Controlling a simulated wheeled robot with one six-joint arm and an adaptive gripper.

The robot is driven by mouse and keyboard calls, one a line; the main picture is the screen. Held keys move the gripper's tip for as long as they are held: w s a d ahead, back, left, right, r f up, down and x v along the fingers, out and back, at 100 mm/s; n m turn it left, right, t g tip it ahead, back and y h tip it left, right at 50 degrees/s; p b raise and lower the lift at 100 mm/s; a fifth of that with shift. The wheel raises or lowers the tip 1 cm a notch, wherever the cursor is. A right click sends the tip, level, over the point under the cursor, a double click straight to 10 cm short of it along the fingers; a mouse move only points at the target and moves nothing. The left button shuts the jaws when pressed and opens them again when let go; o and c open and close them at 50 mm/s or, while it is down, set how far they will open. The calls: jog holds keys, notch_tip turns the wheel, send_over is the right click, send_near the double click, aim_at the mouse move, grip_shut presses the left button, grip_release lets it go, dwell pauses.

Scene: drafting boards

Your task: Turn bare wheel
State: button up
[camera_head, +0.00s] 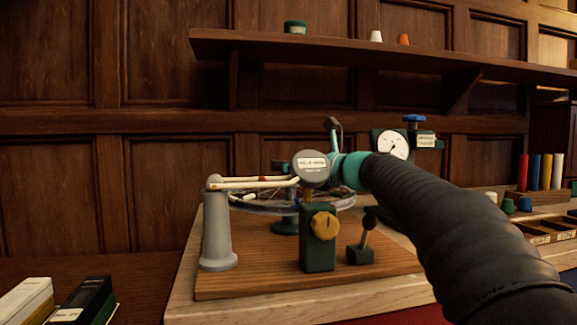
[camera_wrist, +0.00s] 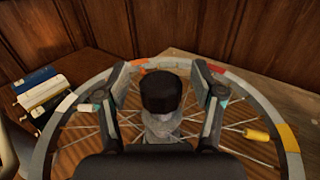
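The bare wheel lies flat over the wooden board in the head view, its spoked rim (camera_head: 262,209) partly hidden behind the stand. In the wrist view its grey rim (camera_wrist: 266,112) carries coloured patches, with spokes running to the middle. A yellow sleeve (camera_wrist: 256,135) sits on a spoke at right. A black-capped hub post (camera_wrist: 161,95) stands in the middle. My gripper (camera_wrist: 167,68) is open above the wheel, its two fingers apart on either side of the post. Contact with the rim cannot be told. In the head view the gripper is mostly hidden.
A grey post (camera_head: 218,225), a green block with a yellow knob (camera_head: 324,226) and a small lever (camera_head: 363,240) stand on the board. A dial gauge (camera_head: 393,145) stands behind. Books (camera_head: 85,302) lie at lower left. A shelf (camera_head: 360,50) runs above.

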jog(key=v, duration=0.7)
jog(key=shift+s+d, duration=0.15)
jog(key=shift+s, duration=0.05)
